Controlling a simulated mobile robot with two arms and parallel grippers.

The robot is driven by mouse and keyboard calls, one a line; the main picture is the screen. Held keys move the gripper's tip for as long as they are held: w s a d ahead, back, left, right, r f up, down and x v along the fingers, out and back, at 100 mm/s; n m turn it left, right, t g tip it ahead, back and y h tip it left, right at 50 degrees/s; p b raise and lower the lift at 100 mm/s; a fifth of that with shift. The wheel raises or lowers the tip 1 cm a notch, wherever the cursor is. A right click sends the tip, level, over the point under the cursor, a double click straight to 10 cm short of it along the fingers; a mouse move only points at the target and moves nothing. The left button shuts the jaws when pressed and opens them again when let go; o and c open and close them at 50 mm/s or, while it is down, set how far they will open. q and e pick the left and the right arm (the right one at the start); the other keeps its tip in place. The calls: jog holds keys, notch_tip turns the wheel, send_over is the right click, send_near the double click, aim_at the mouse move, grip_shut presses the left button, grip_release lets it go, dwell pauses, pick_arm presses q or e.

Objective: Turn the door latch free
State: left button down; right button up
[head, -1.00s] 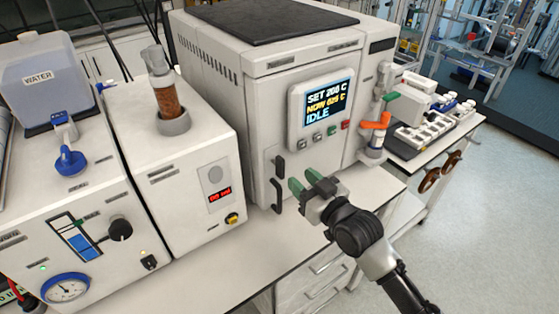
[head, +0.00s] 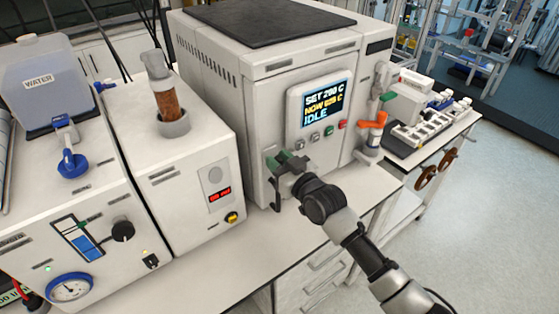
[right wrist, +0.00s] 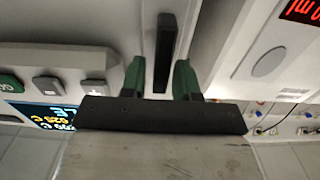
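The reactor (head: 300,70) is a white cabinet with a lit screen reading IDLE. In the right wrist view the latch (right wrist: 165,45) is a dark upright bar. My right gripper (head: 280,163) has green fingertips, one on each side of the bar. The right wrist view shows gaps beside the bar, so the gripper (right wrist: 159,77) is open around it. My left gripper is not in view.
A white unit (head: 180,180) with a red display stands close left of the reactor. An orange-capped bottle (head: 373,135) and a rack of vials (head: 425,130) stand to the right.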

grip_shut()
jog(key=shift+n, duration=0.3)
jog(key=n, duration=0.2)
jog(key=a+n, duration=0.1)
jog(key=n, duration=0.2)
jog(key=s+n+b, duration=0.1)
jog(key=n, duration=0.2)
jog(key=shift+a+f, duration=0.15)
jog(key=shift+f, duration=0.25)
jog(key=n, duration=0.3)
jog(key=shift+s+a+f+n+b, duration=0.1)
jog(key=shift+a+f+n+b, duration=0.1)
jog(key=shift+f+n+b, duration=0.15)
jog(key=shift+s+a+f+n, duration=0.1)
jog(key=shift+f+n, duration=0.05)
jog(key=shift+n, duration=0.75)
jog(key=shift+f+n, duration=0.15)
jog(key=shift+n, duration=0.7)
